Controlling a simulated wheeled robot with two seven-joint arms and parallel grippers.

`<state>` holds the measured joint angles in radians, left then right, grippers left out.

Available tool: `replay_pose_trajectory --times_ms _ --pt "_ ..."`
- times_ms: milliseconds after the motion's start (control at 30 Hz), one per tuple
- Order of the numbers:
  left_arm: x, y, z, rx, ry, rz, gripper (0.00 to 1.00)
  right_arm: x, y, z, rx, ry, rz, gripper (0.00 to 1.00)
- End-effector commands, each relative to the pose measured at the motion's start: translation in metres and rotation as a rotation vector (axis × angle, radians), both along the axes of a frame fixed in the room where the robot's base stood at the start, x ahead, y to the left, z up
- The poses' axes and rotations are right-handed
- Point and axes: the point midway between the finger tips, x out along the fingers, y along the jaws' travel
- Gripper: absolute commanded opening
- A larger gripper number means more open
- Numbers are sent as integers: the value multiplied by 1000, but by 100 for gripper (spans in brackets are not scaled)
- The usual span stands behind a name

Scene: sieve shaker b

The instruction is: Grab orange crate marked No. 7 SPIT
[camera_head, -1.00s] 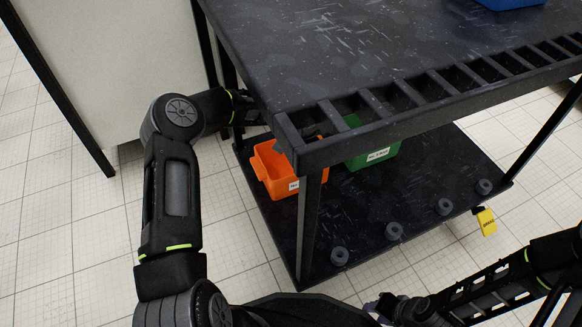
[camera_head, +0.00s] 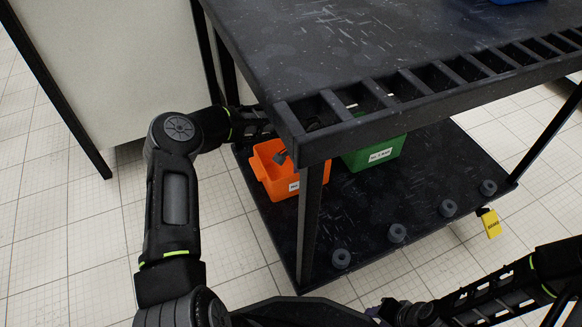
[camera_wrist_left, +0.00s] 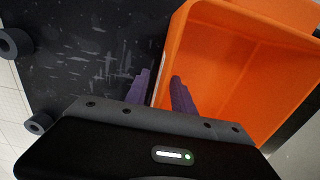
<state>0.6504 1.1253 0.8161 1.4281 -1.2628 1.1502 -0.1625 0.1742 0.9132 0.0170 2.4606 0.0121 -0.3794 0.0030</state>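The orange crate (camera_head: 275,185) sits on the lower shelf of the black cart, near its left end. Its white label shows at the front, too small to read fully. My left arm reaches in under the top shelf, which partly hides the gripper. In the left wrist view my left gripper (camera_wrist_left: 160,76) is open, its purple fingers on either side of the orange crate's wall (camera_wrist_left: 165,62), with gaps visible. One finger is inside the crate, which looks empty. My right gripper (camera_head: 374,311) is at the bottom edge of the head view, mostly hidden; its opening cannot be told.
A green crate (camera_head: 372,154) stands to the right of the orange one. The cart's top shelf (camera_head: 330,60) and front corner post (camera_head: 309,225) are close to my left arm. Several dark round pieces line the lower shelf's front edge. A yellow tag (camera_head: 491,224) hangs at right.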

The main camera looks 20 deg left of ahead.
Motion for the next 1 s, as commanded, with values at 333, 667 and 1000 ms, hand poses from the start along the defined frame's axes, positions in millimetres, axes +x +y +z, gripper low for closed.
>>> replay_pose_trajectory --times_ms 333,667,1000 --pt "0 0 0 0 0 0 23 0 0 0 0 0 0 36" --pt "0 0 0 0 0 0 0 0 0 0 0 0 0 36" --pt "0 0 0 1 -1 0 0 0 0 0 0 0 0 36"
